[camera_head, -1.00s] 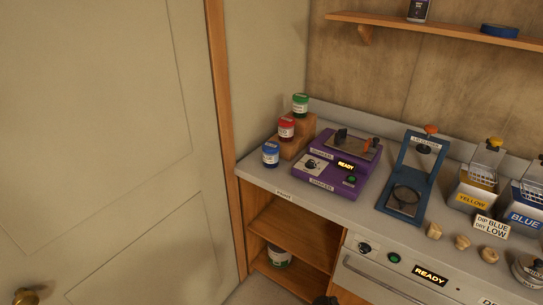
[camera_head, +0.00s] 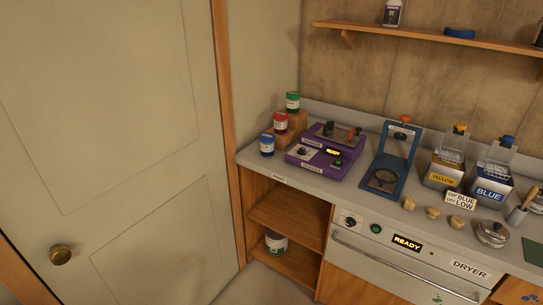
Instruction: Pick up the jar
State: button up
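Several lidded jars are in view. A blue jar (camera_head: 267,145) stands on the counter at its left end. A red jar (camera_head: 280,122) and a green jar (camera_head: 293,102) stand on a stepped wooden stand (camera_head: 297,125) behind it, the green one highest. Another jar, with a white label and green at its lower part (camera_head: 275,241), stands in the open shelf below the counter. I cannot tell from the pictures which jar the task means. My gripper is not in view.
A purple shaker (camera_head: 318,162) and a blue stand (camera_head: 389,178) are beside the jars. Yellow (camera_head: 445,168) and blue (camera_head: 491,183) dip containers stand farther right. A dryer (camera_head: 400,262) is under the counter. A closed door (camera_head: 110,130) fills the left. The middle shelf (camera_head: 290,220) looks empty.

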aim_at(266, 149)
jog(key=u, duration=0.05)
jog(key=k, duration=1.1)
jog(key=z, duration=0.5)
jog(key=i, duration=1.7)
jog(key=u, duration=0.5)
